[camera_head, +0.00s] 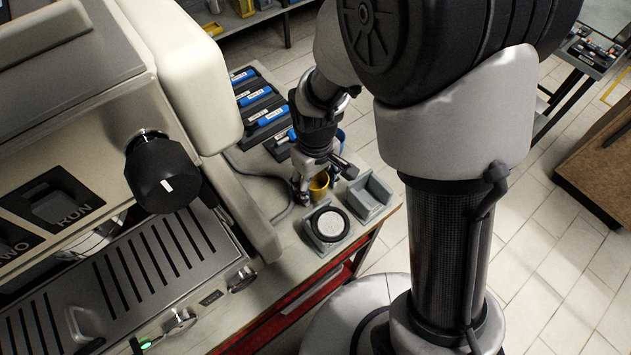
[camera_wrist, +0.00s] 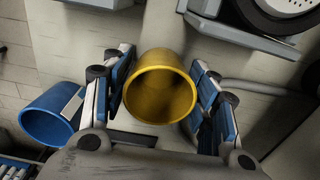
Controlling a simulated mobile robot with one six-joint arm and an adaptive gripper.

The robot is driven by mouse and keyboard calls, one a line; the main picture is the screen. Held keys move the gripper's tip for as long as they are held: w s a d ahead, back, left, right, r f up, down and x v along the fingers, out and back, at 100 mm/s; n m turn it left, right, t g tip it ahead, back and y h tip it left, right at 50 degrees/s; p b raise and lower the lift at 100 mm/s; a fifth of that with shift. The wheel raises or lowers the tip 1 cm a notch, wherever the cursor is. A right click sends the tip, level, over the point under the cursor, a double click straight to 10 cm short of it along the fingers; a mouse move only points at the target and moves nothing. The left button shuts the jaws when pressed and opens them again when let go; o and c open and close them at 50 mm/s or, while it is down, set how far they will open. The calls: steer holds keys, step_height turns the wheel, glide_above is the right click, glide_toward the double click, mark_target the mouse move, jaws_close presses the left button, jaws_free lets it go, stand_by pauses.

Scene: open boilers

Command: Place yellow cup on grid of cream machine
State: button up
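The yellow cup (camera_wrist: 160,88) is between the two fingers of my gripper (camera_wrist: 162,82) in the wrist view, with its round opening facing the camera. The cup also shows in the head view (camera_head: 319,184), below my gripper (camera_head: 312,180) at the worktop. Whether it rests on the surface is unclear. The cream machine (camera_head: 200,80) stands at the left of the head view. Its slotted metal grid (camera_head: 118,268) is at the lower left, with bare room on it.
A blue cup (camera_wrist: 48,115) is left of my gripper in the wrist view. Near the worktop (camera_head: 285,260) edge are a grey holder with a round white-topped part (camera_head: 329,225) and an empty grey holder (camera_head: 369,196). A black knob (camera_head: 162,173) sticks out above the grid.

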steer(key=shift+o, duration=1)
